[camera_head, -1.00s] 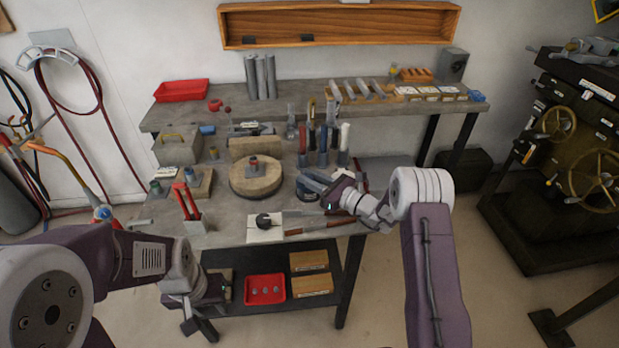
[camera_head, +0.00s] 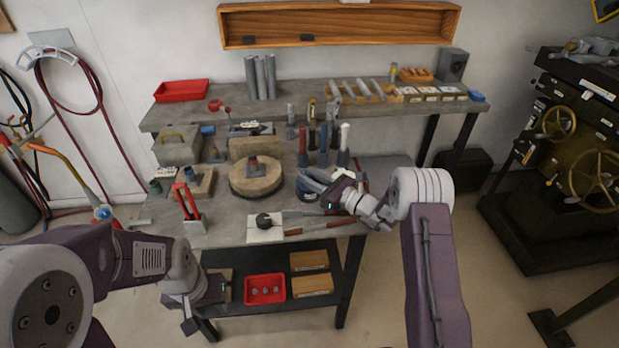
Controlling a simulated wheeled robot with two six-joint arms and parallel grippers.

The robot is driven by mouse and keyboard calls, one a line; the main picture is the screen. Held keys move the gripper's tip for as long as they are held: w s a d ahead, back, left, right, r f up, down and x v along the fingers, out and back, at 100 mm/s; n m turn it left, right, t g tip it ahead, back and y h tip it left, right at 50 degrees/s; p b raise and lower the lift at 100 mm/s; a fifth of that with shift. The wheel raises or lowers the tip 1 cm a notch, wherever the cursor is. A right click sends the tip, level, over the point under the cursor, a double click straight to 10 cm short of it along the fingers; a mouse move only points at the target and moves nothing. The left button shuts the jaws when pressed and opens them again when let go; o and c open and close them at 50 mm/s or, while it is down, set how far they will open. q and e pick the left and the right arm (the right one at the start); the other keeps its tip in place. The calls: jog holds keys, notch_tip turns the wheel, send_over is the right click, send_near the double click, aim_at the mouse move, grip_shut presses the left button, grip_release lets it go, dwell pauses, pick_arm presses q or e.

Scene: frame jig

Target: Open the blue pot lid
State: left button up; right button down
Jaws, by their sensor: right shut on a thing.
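A small dark blue round pot (camera_head: 308,196) stands on the bench, to the right of the round wooden block. My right gripper (camera_head: 314,182) is at the top of this pot, its fingers angled to the left, shut on its top part. The fingers cover much of the pot, so I cannot make out the lid apart from the body or tell whether it is raised. My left gripper (camera_head: 198,328) hangs low in front of the bench, away from the pot, with its fingers apart and empty.
A round wooden block (camera_head: 255,178) sits left of the pot. Upright tools with coloured handles (camera_head: 323,145) stand close behind my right gripper. A red-handled tool stand (camera_head: 190,208), a white pad with a dark knob (camera_head: 264,228) and long tools (camera_head: 315,229) lie nearer the front edge.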

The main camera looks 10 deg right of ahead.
jog(key=shift+r, duration=0.1)
jog(key=shift+w+r+p, duration=0.1)
jog(key=shift+r+p, duration=0.2)
jog(key=shift+p, duration=0.4)
jog(key=w+r+m+g+h+p, duration=0.1)
jog(key=p, duration=0.3)
jog(key=w+r+m+g+h+p, duration=0.1)
jog(key=m+g+p, duration=0.1)
jog(key=p, duration=0.1)
jog(key=shift+r+p, duration=0.1)
jog(key=shift+p, duration=0.25)
jog(key=shift+w+m+g+p, duration=0.15)
jog(key=shift+m+g+p, duration=0.2)
jog(key=shift+p, duration=0.35)
jog(key=shift+w+m+g+h+p, duration=0.25)
jog(key=shift+g+h+p, duration=0.1)
jog(key=shift+p, duration=0.2)
